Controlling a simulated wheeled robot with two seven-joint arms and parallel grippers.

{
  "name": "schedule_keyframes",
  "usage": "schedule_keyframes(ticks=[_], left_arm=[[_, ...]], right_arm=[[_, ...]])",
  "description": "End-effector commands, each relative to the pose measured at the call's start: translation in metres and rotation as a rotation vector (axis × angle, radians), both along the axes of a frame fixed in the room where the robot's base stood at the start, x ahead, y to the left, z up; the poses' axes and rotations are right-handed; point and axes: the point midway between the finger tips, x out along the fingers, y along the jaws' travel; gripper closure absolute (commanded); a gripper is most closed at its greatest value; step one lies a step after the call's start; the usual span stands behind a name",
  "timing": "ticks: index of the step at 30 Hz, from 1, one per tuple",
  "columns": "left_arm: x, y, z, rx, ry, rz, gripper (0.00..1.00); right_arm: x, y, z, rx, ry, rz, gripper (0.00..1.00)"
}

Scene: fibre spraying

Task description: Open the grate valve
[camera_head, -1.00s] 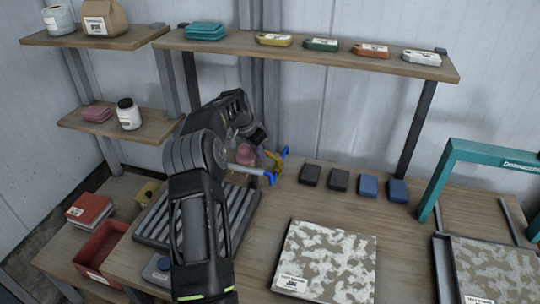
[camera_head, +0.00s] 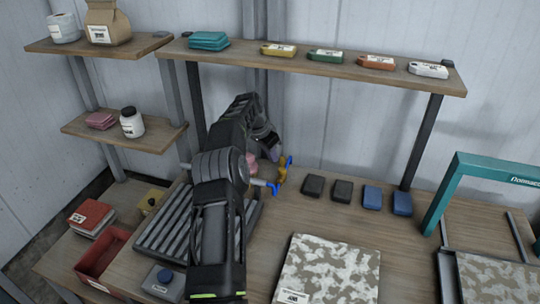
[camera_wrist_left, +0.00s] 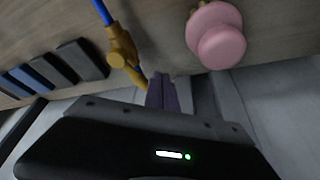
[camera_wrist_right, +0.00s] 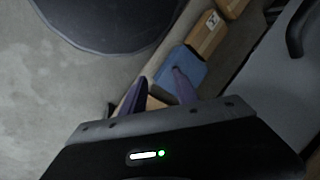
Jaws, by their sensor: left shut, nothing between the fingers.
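The grate valve (camera_head: 281,176) is a small yellow fitting with blue ends, at the back of the bench beside the slatted grate (camera_head: 165,228). In the left wrist view the yellow valve (camera_wrist_left: 122,48) has a blue rod or handle running up from it. My left gripper (camera_wrist_left: 162,78) is shut and empty, its purple fingertips close beside the valve's lower end; I cannot tell if they touch. In the head view my arm hides much of the grate. My right gripper (camera_wrist_right: 156,78) shows only in its wrist view, with its fingers apart.
A pink knob (camera_wrist_left: 218,40) stands close to the left gripper. Dark and blue blocks (camera_head: 342,191) lie right of the valve. A mottled panel (camera_head: 328,268) lies in front, and a teal frame (camera_head: 480,165) stands at right. A shelf (camera_head: 330,72) spans above. Beyond the right fingers is a blue block (camera_wrist_right: 180,68).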

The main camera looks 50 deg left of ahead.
Motion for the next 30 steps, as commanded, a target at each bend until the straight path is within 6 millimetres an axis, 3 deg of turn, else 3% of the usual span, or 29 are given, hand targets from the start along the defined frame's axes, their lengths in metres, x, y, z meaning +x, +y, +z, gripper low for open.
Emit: schedule_keyframes(ticks=[19,30], left_arm=[[-0.006,-0.012,-0.002,0.0,-0.001,-0.001,1.0],[-0.008,-0.015,0.0,-0.001,0.0,0.0,1.0]], right_arm=[[0.0,0.0,-0.025,0.0,0.0,0.0,0.64],[0.0,0.0,-0.027,0.0,0.0,0.0,0.64]])
